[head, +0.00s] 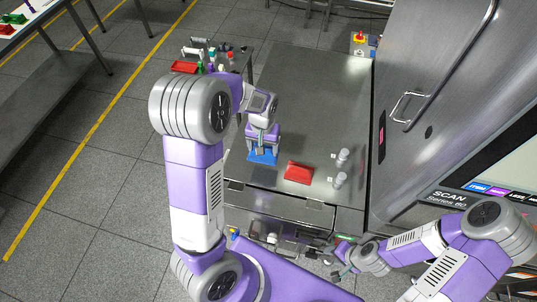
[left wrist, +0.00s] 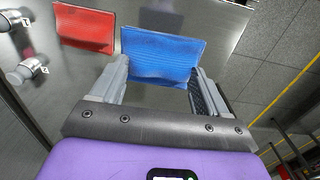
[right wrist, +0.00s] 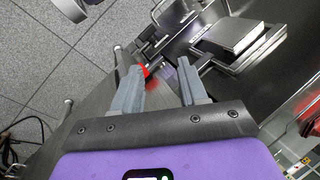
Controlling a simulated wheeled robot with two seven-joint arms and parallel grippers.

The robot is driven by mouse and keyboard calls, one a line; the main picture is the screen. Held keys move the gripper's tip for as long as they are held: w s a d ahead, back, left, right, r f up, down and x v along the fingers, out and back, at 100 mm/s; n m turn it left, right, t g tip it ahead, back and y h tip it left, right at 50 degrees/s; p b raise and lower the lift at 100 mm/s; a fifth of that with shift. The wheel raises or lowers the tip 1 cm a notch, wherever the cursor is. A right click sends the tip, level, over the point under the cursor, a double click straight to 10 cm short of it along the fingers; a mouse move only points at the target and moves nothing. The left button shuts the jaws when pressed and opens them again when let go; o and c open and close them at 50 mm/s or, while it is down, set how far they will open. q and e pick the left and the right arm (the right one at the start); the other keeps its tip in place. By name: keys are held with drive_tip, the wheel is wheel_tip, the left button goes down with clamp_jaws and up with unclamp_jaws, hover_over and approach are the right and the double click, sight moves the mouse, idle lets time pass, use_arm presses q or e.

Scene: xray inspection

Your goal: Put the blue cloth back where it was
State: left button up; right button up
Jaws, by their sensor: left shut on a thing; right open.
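The blue cloth (head: 262,157) is near the left edge of the steel table top, left of a red cloth (head: 299,172). My left gripper (head: 260,150) is shut on the blue cloth. In the left wrist view the blue cloth (left wrist: 162,52) spans between the two fingers, and the red cloth (left wrist: 84,27) lies beside it. I cannot tell whether the blue cloth touches the table. My right gripper (right wrist: 158,88) is open and empty. In the head view it is low at the table's front, right of centre.
Two small metal cylinders stand right of the red cloth, one farther back (head: 342,157) and one nearer (head: 340,179). The steel cabinet (head: 430,80) bounds the table's right side. A red tray (head: 185,67) with small bottles is at the back left. The table's rear (head: 310,90) is clear.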

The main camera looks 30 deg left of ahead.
use_arm(q)
drive_tip(key=f, duration=0.8)
drive_tip(key=shift+s, duration=0.25)
drive_tip(key=shift+f, duration=0.25)
drive_tip(key=shift+c, duration=0.4)
drive_tip(key=o, duration=1)
drive_tip(key=shift+w, duration=0.15)
wheel_tip(320, 180, up, 12)
drive_tip(key=shift+r+p, duration=0.1)
drive_tip(key=shift+p, duration=0.2)
